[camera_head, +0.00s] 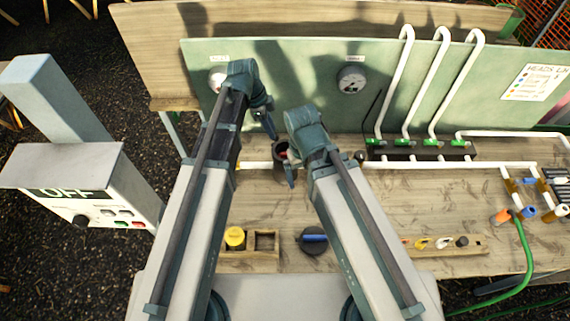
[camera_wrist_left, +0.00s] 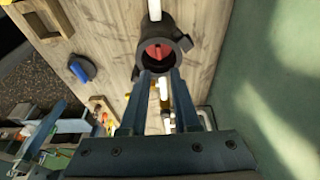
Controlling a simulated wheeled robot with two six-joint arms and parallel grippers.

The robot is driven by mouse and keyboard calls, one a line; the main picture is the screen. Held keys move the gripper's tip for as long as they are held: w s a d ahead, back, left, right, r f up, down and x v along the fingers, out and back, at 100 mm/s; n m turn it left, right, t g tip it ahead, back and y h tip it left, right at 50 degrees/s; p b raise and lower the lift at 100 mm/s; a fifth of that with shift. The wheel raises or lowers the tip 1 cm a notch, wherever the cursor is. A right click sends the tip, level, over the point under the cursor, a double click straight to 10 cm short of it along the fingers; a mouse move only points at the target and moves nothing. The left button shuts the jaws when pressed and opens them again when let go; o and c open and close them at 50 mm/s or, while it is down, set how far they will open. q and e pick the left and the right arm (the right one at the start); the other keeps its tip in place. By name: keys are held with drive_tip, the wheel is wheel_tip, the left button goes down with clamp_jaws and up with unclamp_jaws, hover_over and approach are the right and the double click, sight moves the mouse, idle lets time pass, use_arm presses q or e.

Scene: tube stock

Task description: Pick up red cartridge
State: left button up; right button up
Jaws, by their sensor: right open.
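The red cartridge (camera_head: 283,154) sits inside a dark, open-topped round housing (camera_head: 279,175) on the bench. In the left wrist view, the red cartridge (camera_wrist_left: 156,52) shows inside the dark ring of the housing (camera_wrist_left: 186,44). My left gripper (camera_head: 270,128) is above and just behind the housing. In the left wrist view, its two fingers (camera_wrist_left: 160,76) are apart with nothing held between them, and their tips appear near the housing's rim. My right gripper (camera_head: 291,174) is open beside the housing, partly hidden by its own wrist.
A yellow-topped cylinder (camera_head: 234,237) sits in a wooden two-slot holder (camera_head: 253,265). A dark round piece with a blue bar (camera_head: 314,240) is nearby. White pipes (camera_head: 436,85) rise at the back right against a green panel (camera_head: 300,75). An OFF control box (camera_head: 80,185) stands left.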

use_arm(q)
drive_tip(key=b, duration=0.7)
hover_over(284, 153)
drive_tip(key=a, duration=0.2)
wheel_tip(284, 153, down, 7)
drive_tip(key=shift+w+a+f, duration=0.1)
drive_tip(key=shift+f, duration=0.15)
drive_tip(key=shift+f, duration=0.1)
drive_tip(key=b+x, duration=0.4)
drive_tip(key=x, duration=0.1)
drive_tip(key=shift+s+d+b, duration=0.2)
drive_tip(key=shift+d+b, duration=0.15)
clamp_jaws()
